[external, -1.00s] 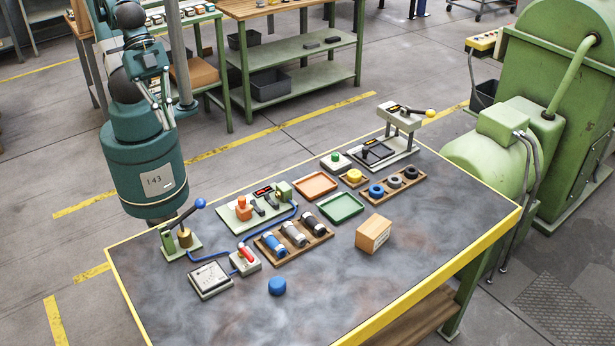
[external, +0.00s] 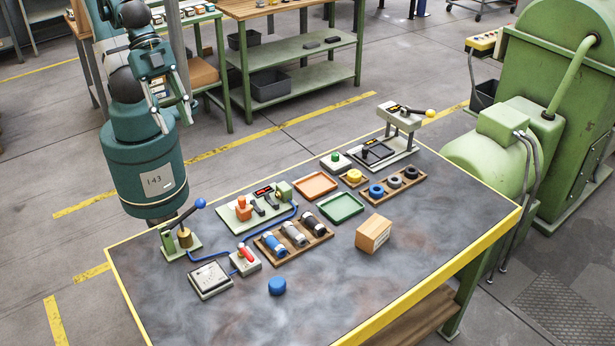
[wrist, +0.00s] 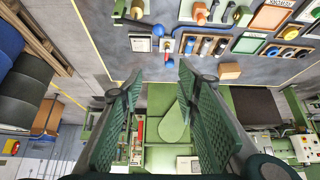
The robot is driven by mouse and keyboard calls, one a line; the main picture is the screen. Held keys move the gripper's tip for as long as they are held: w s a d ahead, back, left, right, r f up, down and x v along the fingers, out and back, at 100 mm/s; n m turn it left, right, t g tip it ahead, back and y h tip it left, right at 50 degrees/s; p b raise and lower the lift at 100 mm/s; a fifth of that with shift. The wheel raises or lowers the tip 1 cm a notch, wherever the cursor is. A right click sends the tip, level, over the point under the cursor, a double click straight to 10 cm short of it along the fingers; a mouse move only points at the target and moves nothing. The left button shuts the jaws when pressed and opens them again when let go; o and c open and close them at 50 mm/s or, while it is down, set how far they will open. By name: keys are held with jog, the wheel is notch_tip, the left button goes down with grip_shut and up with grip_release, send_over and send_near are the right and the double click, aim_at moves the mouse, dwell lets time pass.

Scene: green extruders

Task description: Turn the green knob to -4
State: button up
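A green knob-like part (external: 284,190) stands at the right end of a pale green panel (external: 236,222), near a small dark display (external: 263,190). It also shows near the top of the wrist view (wrist: 243,15). A second round green piece (external: 336,155) sits on a white box farther back. I cannot tell which is the named knob, and no scale mark is readable. My gripper (external: 172,112) is raised near the table's left end, well away from both. In the wrist view my gripper (wrist: 159,85) has its green fingers spread with nothing between them.
The panel also carries an orange knob (external: 242,208). A wooden rack (external: 325,237) of cylinders, a lever with a blue ball (external: 200,202), a red-handled switch (external: 246,256) and a wooden block (external: 373,233) stand nearby. The table's front is mostly clear around a blue cap (external: 277,285).

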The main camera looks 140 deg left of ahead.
jog(key=w+a+n+g+y, duration=0.1)
jog(key=w+a, duration=0.2)
jog(key=a, duration=0.3)
jog(key=w+a+n+g, duration=0.1)
jog(key=w+a, duration=0.3)
jog(key=a, duration=0.2)
jog(key=n+g+h, duration=0.1)
jog(key=n+g, duration=0.3)
jog(key=g, duration=0.1)
send_over(336, 154)
jog(key=f, duration=2.1)
jog(key=shift+d+f, duration=0.2)
jog(key=shift+f, duration=0.2)
jog(key=shift+s+a+f+t+h, duration=0.2)
jog(key=shift+a+f+t+h, duration=0.1)
jog(key=shift+a+f, duration=0.05)
jog(key=shift+f, duration=0.15)
jog(key=shift+w+d+f+b, duration=0.1)
jog(key=shift+f+b, duration=0.05)
jog(key=shift+f, duration=1.7)
jog(key=shift+w+d+f+b, duration=0.1)
jog(key=shift+f+b, duration=0.05)
jog(key=shift+f, duration=1.7)
jog(key=shift+c, duration=0.6)
